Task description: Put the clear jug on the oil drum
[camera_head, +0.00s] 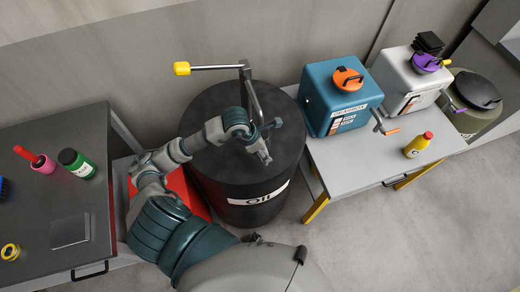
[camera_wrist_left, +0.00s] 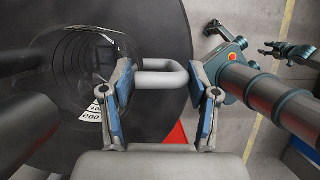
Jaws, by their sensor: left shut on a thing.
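The oil drum (camera_head: 236,187) is black, with a white OIL label on its front. My left gripper (camera_head: 266,142) is over the right part of its top. In the left wrist view, my left gripper (camera_wrist_left: 164,92) is shut on the grey handle of the clear jug (camera_wrist_left: 84,62). The jug is see-through, with ring lines and a white printed label, and lies left of the fingers. The dark drum top (camera_wrist_left: 155,25) is behind it. I cannot tell whether the jug touches the drum. The jug is hard to make out from the head. A small dark gripper, apparently my right one (camera_wrist_left: 277,49), shows far off.
A crank (camera_head: 215,68) with a yellow grip rises behind the drum. A grey table (camera_head: 345,160) at the right holds a teal box (camera_head: 322,84), a grey box (camera_head: 397,69) and a yellow bottle (camera_head: 417,146). A dark bench (camera_head: 45,205) is at the left, near a red object (camera_head: 184,188).

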